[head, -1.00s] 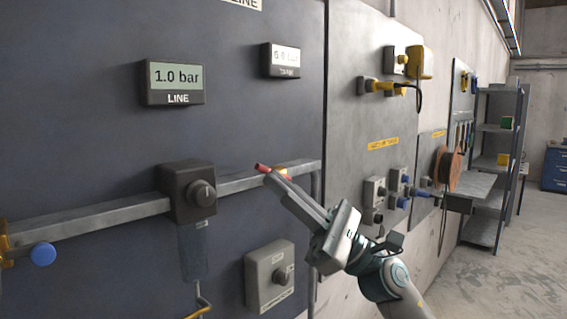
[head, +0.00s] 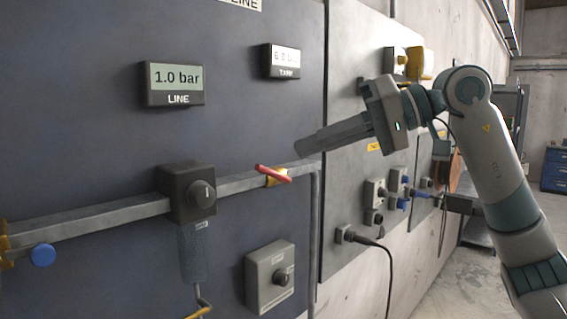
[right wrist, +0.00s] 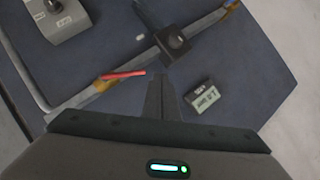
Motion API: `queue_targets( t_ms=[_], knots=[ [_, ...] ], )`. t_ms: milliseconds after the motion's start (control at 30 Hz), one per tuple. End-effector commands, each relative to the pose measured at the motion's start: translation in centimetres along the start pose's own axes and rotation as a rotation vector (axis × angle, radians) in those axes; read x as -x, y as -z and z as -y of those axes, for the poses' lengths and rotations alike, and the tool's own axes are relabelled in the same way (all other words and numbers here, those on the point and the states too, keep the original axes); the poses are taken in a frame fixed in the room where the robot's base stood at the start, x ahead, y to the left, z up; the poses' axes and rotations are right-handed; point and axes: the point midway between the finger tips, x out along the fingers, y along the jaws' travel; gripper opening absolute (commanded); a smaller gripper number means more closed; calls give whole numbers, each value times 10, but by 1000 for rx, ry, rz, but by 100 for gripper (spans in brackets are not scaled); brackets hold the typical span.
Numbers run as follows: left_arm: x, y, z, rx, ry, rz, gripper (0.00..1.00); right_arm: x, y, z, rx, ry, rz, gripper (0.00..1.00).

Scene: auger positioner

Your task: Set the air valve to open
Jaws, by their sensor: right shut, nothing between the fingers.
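The valve with a red lever (head: 273,174) sits on the grey pipe (head: 110,214), right of the dark regulator box. Its lever slants across the pipe, down to the right, over a yellow body. The red lever (right wrist: 123,73) also shows in the right wrist view, just left of the fingertips. My right gripper (head: 300,150) is shut and empty, its fingertips a little above and right of the lever, apart from it in the picture. The fingertips (right wrist: 160,78) point toward the panel in the right wrist view. My left gripper is not in view.
The LINE display (head: 175,82) reads 1.0 bar; the TANK display (head: 283,61) is above right. A regulator box (head: 185,193) with a black knob, a blue knob (head: 42,254) and a grey switch box (head: 270,277) stick out from the panel.

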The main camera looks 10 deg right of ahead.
Motion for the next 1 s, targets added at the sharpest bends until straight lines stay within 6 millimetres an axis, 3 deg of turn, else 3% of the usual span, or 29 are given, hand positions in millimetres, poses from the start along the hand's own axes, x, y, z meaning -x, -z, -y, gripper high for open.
queue_targets(
  t_ms=[100,333,767,1000],
  knots=[
    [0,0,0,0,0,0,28,29,12,-6,104,-123,-20,0],
    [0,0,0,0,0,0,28,57,21,-15,190,-240,-25,0],
    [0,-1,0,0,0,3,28,57,22,-15,195,-246,-24,0],
    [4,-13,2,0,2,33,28,43,22,-18,194,-245,-22,0]
  ],
)
